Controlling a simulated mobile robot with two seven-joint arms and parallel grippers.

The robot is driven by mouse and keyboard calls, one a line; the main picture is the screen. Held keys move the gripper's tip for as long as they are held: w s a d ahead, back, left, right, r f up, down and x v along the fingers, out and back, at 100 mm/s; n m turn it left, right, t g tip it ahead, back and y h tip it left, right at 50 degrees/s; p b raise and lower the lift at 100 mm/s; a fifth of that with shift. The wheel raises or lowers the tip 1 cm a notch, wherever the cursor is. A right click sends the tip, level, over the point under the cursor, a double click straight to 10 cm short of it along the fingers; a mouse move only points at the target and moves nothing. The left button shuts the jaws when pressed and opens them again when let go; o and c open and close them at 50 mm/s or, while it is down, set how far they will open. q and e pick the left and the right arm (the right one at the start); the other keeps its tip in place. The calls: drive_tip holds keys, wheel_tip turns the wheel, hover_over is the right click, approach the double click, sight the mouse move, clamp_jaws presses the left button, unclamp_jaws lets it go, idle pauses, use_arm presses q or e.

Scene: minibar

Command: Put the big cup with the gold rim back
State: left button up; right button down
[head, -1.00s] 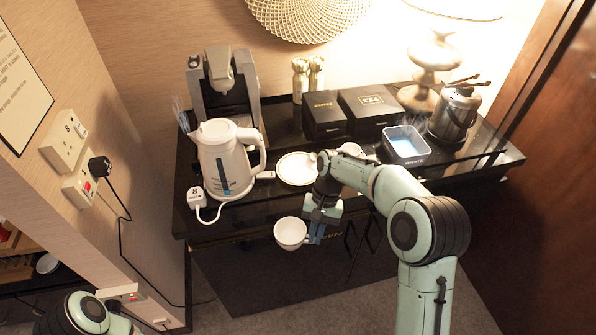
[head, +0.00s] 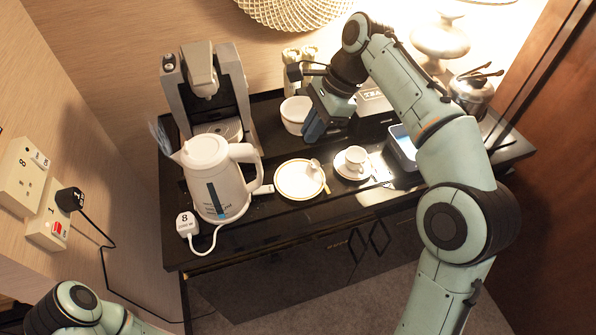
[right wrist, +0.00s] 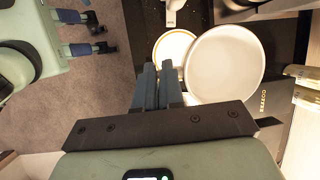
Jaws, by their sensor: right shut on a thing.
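The big white cup (head: 295,116) is in my right gripper (head: 318,122), held upright above the back of the black counter, behind the plates. In the right wrist view the cup (right wrist: 228,62) shows its round white opening, and the closed fingers (right wrist: 158,88) grip its left side. A gold rim on the cup is hard to make out. A white saucer with a gold rim (head: 293,183) lies on the counter, lower than the cup and nearer the front. My left gripper (right wrist: 87,33) shows in the right wrist view with its fingers apart and empty.
A white kettle (head: 216,180) and coffee machine (head: 238,85) stand left of the cup. A small cup (head: 355,157) on its saucer sits right of the gold-rimmed saucer. A clear tub (head: 403,150) and a metal pot (head: 471,95) are farther right.

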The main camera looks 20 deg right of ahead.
use_arm(q)
drive_tip(key=s+f+b, duration=0.4)
drive_tip(key=f+b, duration=0.1)
drive_tip(key=f, duration=0.1)
drive_tip(key=shift+f, duration=0.3)
use_arm(e)
drive_tip(key=shift+s+f, duration=0.15)
drive_tip(key=shift+f, duration=4.7)
drive_tip(key=shift+s+f, duration=0.15)
drive_tip(key=shift+f, duration=4.65)
use_arm(q)
drive_tip(key=shift+s, duration=0.1)
use_arm(e)
drive_tip(key=shift+f, duration=0.15)
drive_tip(key=c, duration=1.4)
unclamp_jaws()
drive_tip(key=shift+o, duration=0.7)
